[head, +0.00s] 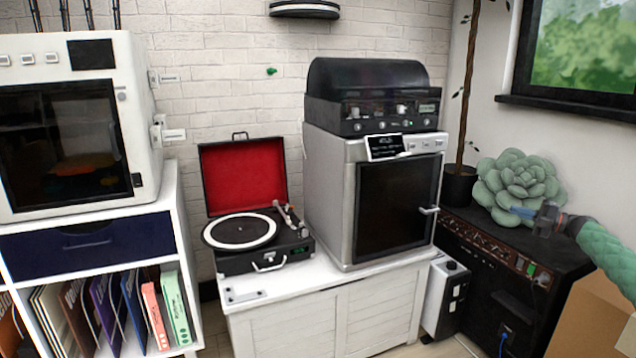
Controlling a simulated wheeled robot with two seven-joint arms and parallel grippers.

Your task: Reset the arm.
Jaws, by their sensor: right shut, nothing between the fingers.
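My right gripper (523,212) comes in from the right on a green arm and is shut with nothing in it. It shows in front of a pale green succulent-shaped plant (520,186), above a black amplifier-like cabinet (500,240). My left gripper is out of view. A suitcase record player (262,262) stands on a white chest with its red-lined lid (243,175) open. Its round black platter with a white ring (240,231) is visible. A small tonearm (288,217) lies at the platter's right side; its exact rest position is too small to tell. My right gripper is far from it.
A steel oven-like appliance (325,200) with a black unit (370,95) on top stands between the record player and my right gripper. A white shelf with a dark blue drawer (90,250) is at left. The white chest (330,300) has little free top.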

